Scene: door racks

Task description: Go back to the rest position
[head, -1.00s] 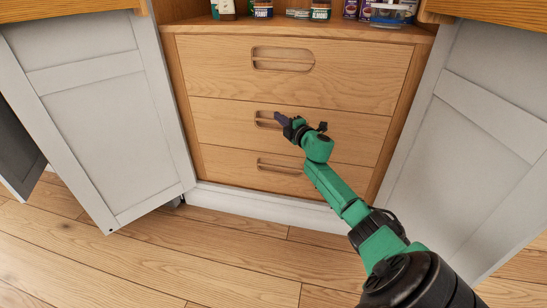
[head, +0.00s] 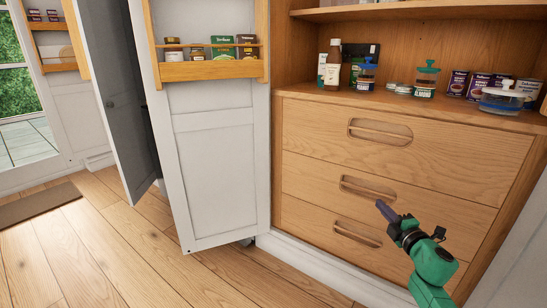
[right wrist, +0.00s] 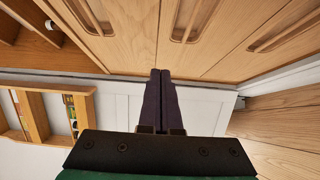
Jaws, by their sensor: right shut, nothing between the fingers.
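My right gripper (head: 385,212) is at the lower right of the head view, in front of the wooden drawers. Its dark fingers are together and empty. In the right wrist view the fingers (right wrist: 160,100) lie side by side with nothing between them. The cabinet has three drawers, the top one (head: 400,155), the middle one (head: 440,200) and the bottom one (head: 310,215); all look closed. My left gripper is not in view.
A white door (head: 222,180) with a rack (head: 210,70) of jars stands open at the left of the drawers. Jars, bottles and cans (head: 480,87) stand on the shelf above the drawers. The wooden floor (head: 120,250) at the lower left is clear; a brown mat (head: 40,203) lies farther left.

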